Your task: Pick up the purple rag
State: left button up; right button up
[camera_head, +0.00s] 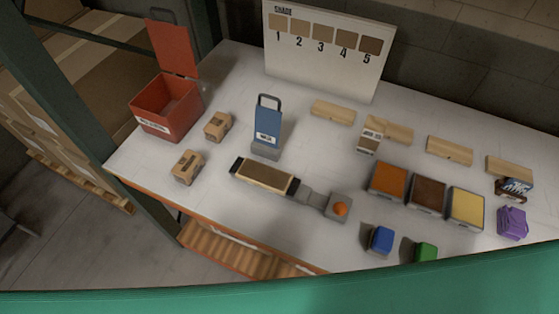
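The purple rag (512,223) is a small folded bundle on the white table (225,205), near its right end. It sits to the right of the yellow colorant container (466,206) and just in front of a small dark item with white marks (513,190). Nothing covers the rag in the head view. Neither of my grippers shows in this view.
An orange (387,181) and a brown container (427,194) stand left of the yellow one. Blue (381,239) and green (426,252) blocks sit near the front edge. A red open bin (165,106), a blue upright device (267,126) and a shade board (323,60) stand further left and back.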

aim_at(512, 225)
jog(key=z, duration=2.05)
